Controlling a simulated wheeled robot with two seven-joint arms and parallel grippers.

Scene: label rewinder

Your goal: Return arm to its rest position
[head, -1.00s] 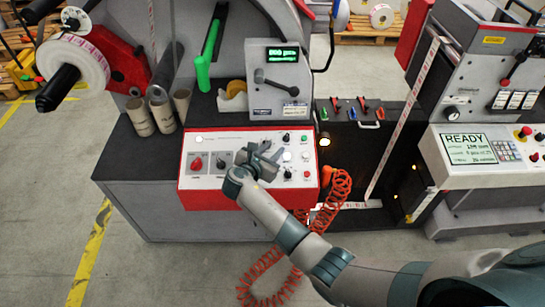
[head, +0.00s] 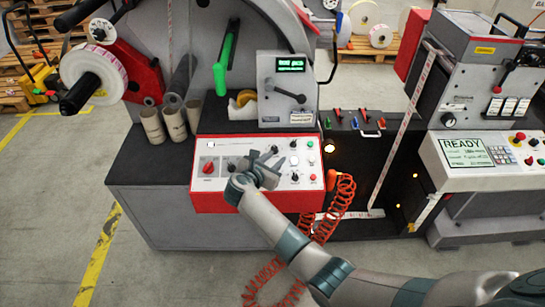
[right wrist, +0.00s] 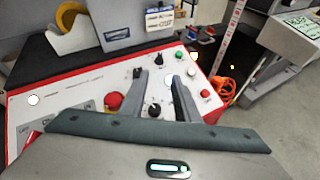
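My right gripper (head: 268,162) is in front of the red-rimmed white control panel (head: 222,146) of the rewinder, over its middle. In the right wrist view its two fingers (right wrist: 160,78) stand apart with nothing held between them. A black knob (right wrist: 153,109) and a pale button (right wrist: 169,80) show in the gap behind them. I cannot tell whether the fingertips touch the panel. My right arm reaches in from the lower right. The gripper hides part of the panel's middle. My left gripper is not in view.
A red knob (head: 208,168) is left of the gripper. An orange coiled hose (head: 343,190) hangs right of the panel, passing near my forearm. A grey box with a lever (head: 287,92) and cardboard cores (head: 152,126) stand above. Floor at the lower left is clear.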

